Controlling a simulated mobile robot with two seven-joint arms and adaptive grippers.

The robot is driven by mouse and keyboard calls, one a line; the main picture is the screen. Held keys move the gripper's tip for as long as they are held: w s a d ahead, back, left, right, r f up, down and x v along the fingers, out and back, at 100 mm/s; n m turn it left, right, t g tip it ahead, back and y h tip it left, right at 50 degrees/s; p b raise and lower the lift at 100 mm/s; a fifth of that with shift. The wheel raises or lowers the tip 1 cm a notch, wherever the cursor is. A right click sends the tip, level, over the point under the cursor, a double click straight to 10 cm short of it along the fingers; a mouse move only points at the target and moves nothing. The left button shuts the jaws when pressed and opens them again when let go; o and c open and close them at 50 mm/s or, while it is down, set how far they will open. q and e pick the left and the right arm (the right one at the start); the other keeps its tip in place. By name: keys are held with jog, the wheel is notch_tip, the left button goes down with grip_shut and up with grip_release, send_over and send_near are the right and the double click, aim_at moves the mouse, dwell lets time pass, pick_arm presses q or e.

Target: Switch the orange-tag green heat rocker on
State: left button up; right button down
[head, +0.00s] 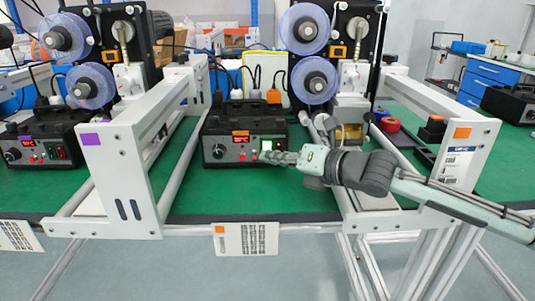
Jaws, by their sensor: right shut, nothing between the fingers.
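The black control box with the orange tag (241,133) stands on the green bench mat in the middle of the head view. Its green rocker (266,145) sits on the front right and looks brightly lit. My right gripper (267,156) comes in from the right. It is shut and empty, its tips just below and in front of the green rocker. I cannot tell whether the tips touch the panel. The fingers partly cover the panel's lower right. My left gripper is not in view.
A similar box with a purple tag (24,138) stands at the left, its green rocker dark. White frame posts (122,165) stand on both sides of the orange-tag box. Reel machines stand behind. The green mat (245,195) in front is clear.

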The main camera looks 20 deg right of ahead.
jog(key=shift+s+a, duration=0.1)
jog(key=shift+s, duration=0.05)
jog(key=shift+s+a+r, duration=0.1)
jog(key=shift+s+a, duration=0.05)
jog(key=shift+s, duration=0.45)
jog(key=shift+s+a+r+b, duration=0.15)
jog(key=shift+s+a, duration=0.1)
jog(key=shift+s, duration=0.55)
jog(key=shift+s+a+r+b, duration=0.1)
jog(key=shift+s+a, duration=0.1)
jog(key=shift+s, duration=0.6)
jog(key=shift+s+a+r+b, duration=0.15)
jog(key=shift+s+a, duration=0.1)
jog(key=shift+s, duration=0.55)
